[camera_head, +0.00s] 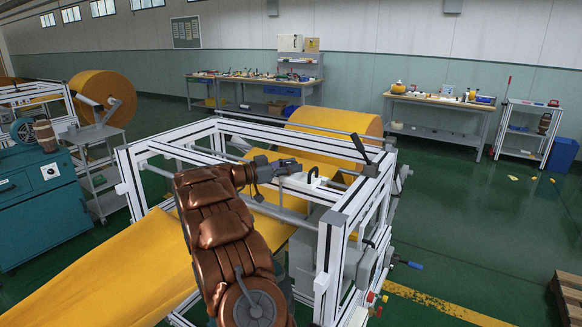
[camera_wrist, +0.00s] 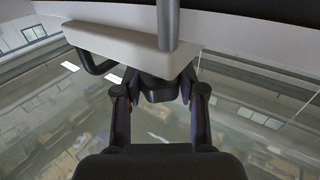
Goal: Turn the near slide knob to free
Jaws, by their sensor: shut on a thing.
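My gripper (camera_head: 288,167) reaches right across the machine frame to the near side of a white slide block (camera_head: 322,187). In the wrist view my gripper (camera_wrist: 161,84) has its two fingers on either side of a dark knob (camera_wrist: 160,92), which is under the edge of the white block (camera_wrist: 125,45). The fingers are shut on this knob. In the head view the knob is hidden by the gripper. A black loop handle (camera_wrist: 84,62) sticks out from the block. Whether the knob stands at locked or free cannot be read.
The white machine frame (camera_head: 330,235) surrounds my arm, with rails close to the gripper. A black lever (camera_head: 358,144) rises at the frame's back right. Yellow felt (camera_head: 130,265) runs under the arm from a big roll (camera_head: 335,120). Open green floor (camera_head: 470,230) lies to the right.

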